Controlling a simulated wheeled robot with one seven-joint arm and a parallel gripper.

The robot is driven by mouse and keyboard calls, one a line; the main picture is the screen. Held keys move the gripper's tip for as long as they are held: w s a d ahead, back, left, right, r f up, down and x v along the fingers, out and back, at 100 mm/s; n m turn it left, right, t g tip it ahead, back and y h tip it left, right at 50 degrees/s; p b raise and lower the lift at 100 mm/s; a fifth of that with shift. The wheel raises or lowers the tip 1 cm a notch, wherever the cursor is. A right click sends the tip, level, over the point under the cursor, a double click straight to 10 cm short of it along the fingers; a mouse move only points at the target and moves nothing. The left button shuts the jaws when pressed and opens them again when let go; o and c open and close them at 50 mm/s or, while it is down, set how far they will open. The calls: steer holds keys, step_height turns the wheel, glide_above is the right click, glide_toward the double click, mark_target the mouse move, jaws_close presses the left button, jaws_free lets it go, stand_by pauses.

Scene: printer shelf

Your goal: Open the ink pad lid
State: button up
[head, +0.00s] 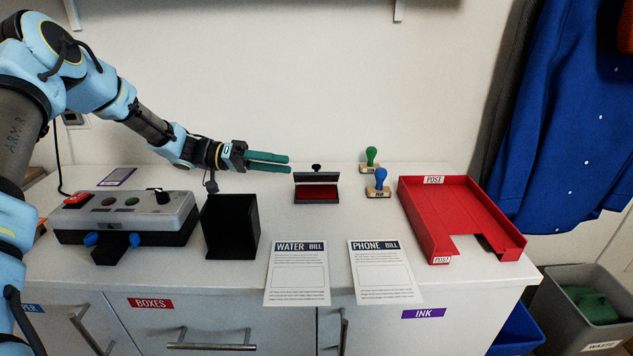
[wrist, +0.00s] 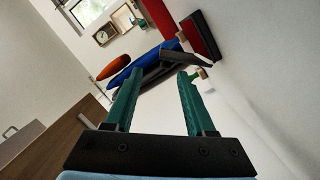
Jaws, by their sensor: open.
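The ink pad (head: 317,199) sits on the white counter near the wall, its red pad showing. Its dark lid (head: 316,177) stands raised at the back, with a black knob (head: 317,167) at its top. My gripper (head: 289,163) is left of the lid, pointing right, its two green fingers apart with nothing held. Its fingertips appear just short of the lid; I cannot tell the exact gap. In the wrist view my gripper (wrist: 160,72) shows open, with dark and red shapes beyond the fingers that seem to include the ink pad.
A green stamp (head: 371,155) and a blue stamp (head: 379,180) stand right of the pad. A red tray (head: 415,215) is farther right. A black box (head: 231,225) and a grey device (head: 120,212) are left. Two bill sheets, water (head: 296,275) and phone (head: 384,275), lie in front.

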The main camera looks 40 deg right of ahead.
mark_target(316, 167)
steer(key=shift+w+a+f+n+t+h+b, duration=0.35)
steer(key=shift+w+a+f+h, duration=0.2)
steer(key=shift+h, duration=0.55)
steer(key=shift+d, duration=0.1)
steer(key=p+x, duration=0.2)
steer(key=x, duration=0.8)
steer(key=shift+d+p, duration=0.25)
steer(key=shift+p, duration=0.1)
jaws_close()
